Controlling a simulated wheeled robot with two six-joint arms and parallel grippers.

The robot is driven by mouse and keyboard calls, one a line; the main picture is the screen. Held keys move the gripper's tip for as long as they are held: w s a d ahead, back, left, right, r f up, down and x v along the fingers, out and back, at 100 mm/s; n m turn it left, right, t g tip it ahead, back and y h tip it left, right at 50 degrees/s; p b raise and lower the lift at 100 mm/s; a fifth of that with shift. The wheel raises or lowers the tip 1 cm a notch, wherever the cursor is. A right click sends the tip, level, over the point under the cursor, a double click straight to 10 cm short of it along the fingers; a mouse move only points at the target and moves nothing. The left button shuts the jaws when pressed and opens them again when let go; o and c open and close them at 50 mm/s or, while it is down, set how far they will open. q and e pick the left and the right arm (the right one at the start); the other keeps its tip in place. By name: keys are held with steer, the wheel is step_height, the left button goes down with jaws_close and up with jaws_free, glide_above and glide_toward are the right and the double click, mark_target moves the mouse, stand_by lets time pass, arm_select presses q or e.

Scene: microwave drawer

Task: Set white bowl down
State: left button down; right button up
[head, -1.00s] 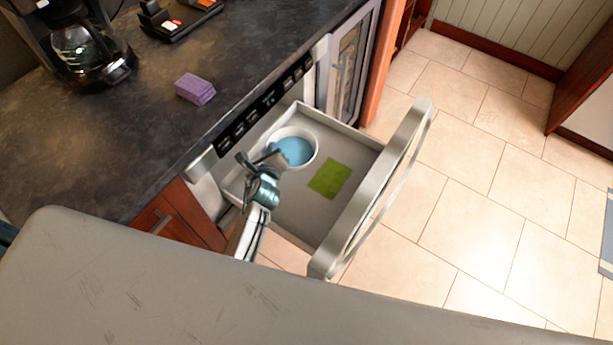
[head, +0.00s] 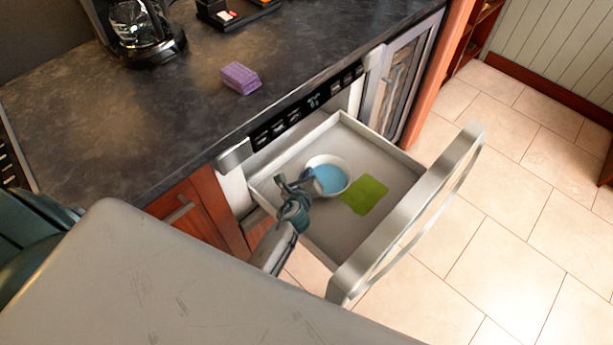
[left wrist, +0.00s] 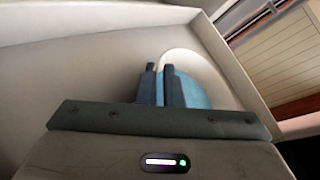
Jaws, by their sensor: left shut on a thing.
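The white bowl (head: 331,178) has a blue inside and appears upright within the open drawer (head: 400,160). My left gripper (head: 308,184) is shut on the bowl's near-left rim. In the left wrist view, the two dark fingers (left wrist: 164,75) pinch the rim of the bowl (left wrist: 200,88), and they hide part of it. I cannot tell whether the bowl's base touches the drawer floor. A green square (head: 365,195) lies flat on the drawer floor, just right of the bowl in the head view. My right gripper is out of view.
The drawer's curved front with its handle (head: 425,205) stands out over the tiled floor. The dark counter (head: 150,120) behind holds a purple block (head: 240,77) and a coffee maker (head: 142,30). The near part of the drawer floor is clear.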

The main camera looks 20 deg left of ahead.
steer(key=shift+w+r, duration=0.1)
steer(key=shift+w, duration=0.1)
arm_select(q)
steer(key=c, duration=1.6)
jaws_free()
steer(key=shift+o, duration=0.2)
steer(key=shift+r, duration=0.1)
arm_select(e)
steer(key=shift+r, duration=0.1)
